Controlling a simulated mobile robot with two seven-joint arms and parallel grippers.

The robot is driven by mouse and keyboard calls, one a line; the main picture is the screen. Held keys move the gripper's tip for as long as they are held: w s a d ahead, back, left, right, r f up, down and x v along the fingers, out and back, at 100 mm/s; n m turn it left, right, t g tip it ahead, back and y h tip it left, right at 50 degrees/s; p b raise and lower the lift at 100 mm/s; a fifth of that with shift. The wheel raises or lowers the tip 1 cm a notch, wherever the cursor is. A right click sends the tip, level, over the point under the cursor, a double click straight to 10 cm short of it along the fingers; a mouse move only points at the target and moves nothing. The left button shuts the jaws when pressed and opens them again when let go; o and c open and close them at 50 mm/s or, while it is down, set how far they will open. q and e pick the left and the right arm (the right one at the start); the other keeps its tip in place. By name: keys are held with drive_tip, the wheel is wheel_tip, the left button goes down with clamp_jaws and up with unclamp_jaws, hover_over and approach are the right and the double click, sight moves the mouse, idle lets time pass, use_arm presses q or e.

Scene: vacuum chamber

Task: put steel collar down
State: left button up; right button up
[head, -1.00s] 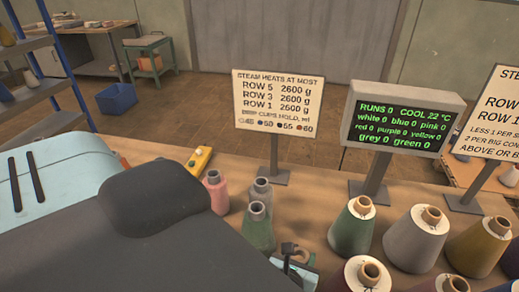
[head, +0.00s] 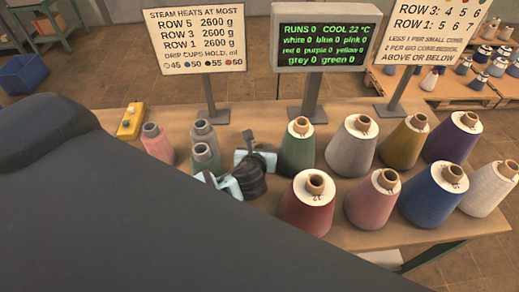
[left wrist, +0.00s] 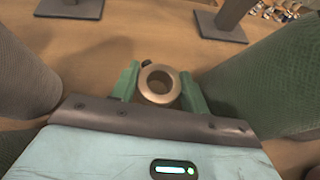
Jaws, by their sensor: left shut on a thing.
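The steel collar (left wrist: 161,86) is a small, thick ring with a round hole, brownish in this light. It sits between the two green fingers of my left gripper (left wrist: 160,88) in the left wrist view, and the gripper is shut on it. The wooden tabletop shows behind the ring; I cannot tell whether the ring touches it. In the head view my left gripper (head: 250,148) is low over the table, between the small cones and the large green cone, and the collar cannot be made out there. My right gripper is not in view.
Small grey (head: 203,134), green (head: 205,158) and pink (head: 157,145) cones stand left of the gripper. Large cones, including a green one (head: 297,150) and a dark red one (head: 307,208), stand right. Signs and a display (head: 325,45) stand behind. Bare table (head: 255,115) lies behind the gripper.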

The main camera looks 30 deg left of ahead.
use_arm(q)
drive_tip(key=shift+w+a, duration=0.2)
drive_tip(key=shift+w, duration=0.4)
drive_tip(key=shift+w+a, duration=0.2)
drive_tip(key=shift+w, duration=0.35)
drive_tip(key=shift+f, duration=1.8)
drive_tip(key=o, duration=1)
drive_tip(key=shift+s+f, duration=0.1)
drive_tip(key=shift+f, duration=0.05)
drive_tip(key=shift+o, duration=0.2)
drive_tip(key=v, duration=1.2)
